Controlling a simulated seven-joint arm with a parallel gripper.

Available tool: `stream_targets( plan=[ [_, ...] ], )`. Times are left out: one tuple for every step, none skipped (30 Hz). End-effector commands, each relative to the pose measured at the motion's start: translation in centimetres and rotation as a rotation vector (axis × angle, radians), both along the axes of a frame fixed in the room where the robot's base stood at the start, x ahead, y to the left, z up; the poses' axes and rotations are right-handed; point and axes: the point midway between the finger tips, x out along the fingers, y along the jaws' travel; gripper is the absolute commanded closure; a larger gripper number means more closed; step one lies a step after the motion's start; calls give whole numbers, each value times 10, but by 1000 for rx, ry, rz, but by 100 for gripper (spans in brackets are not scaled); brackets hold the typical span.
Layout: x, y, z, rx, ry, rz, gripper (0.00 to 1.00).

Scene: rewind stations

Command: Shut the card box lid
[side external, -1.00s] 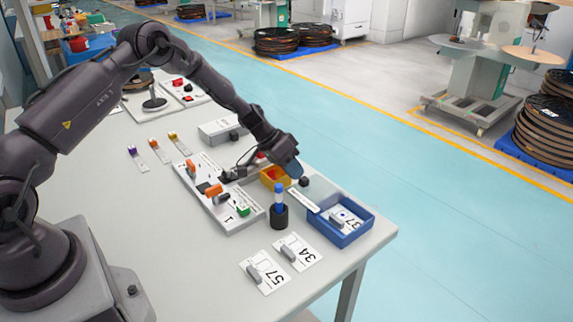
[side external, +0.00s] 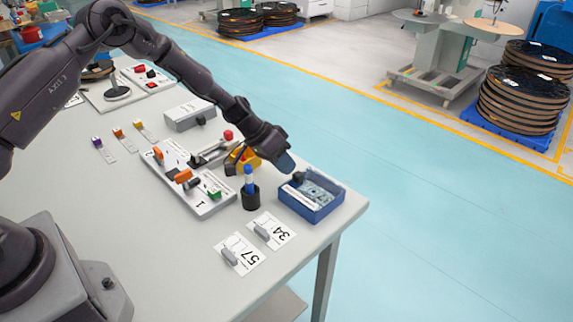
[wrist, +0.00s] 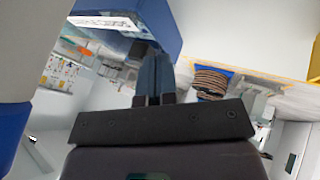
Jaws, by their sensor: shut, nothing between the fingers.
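The blue card box (side external: 313,212) stands near the table's right corner. Its clear lid (side external: 318,187), with a white label strip and a dark knob (side external: 299,177), lies over the opening, flat or nearly flat. I cannot tell whether it is fully seated. The card inside shows hazily through it. My gripper (side external: 287,166) is shut and empty, just above the box's back left side near the knob; contact cannot be told. The wrist view shows my shut fingers (wrist: 154,75) close to the blue box (wrist: 165,22), with the label strip at upper left.
A black holder with a blue marker (side external: 250,182) stands left of the box. Cards 57 (side external: 240,254) and 34 (side external: 272,231) lie in front. A white board (side external: 187,182) with several coloured parts and a yellow bin (side external: 240,155) are farther left.

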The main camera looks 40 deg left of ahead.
Motion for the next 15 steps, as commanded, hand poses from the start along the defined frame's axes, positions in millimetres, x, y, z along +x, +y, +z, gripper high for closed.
stream_targets(
  plan=[
    [0,13,0,4,-1,10,100],
    [1,20,0,5,-1,12,100],
    [1,30,0,8,-2,14,100],
    [1,38,0,10,-3,15,100],
    [-2,39,10,9,-6,13,100],
    [-7,44,19,10,-5,13,100],
    [-10,47,25,11,-6,12,100],
    [-12,51,31,12,-7,13,100],
    [-16,55,37,12,-6,13,100],
    [-19,59,43,12,-7,13,100],
    [-21,62,48,11,-5,13,100],
    [-24,65,54,12,-7,13,100],
    [-26,68,58,13,-5,14,100],
    [-28,70,62,13,-5,13,100],
    [-30,73,66,13,-4,12,100]
  ],
)
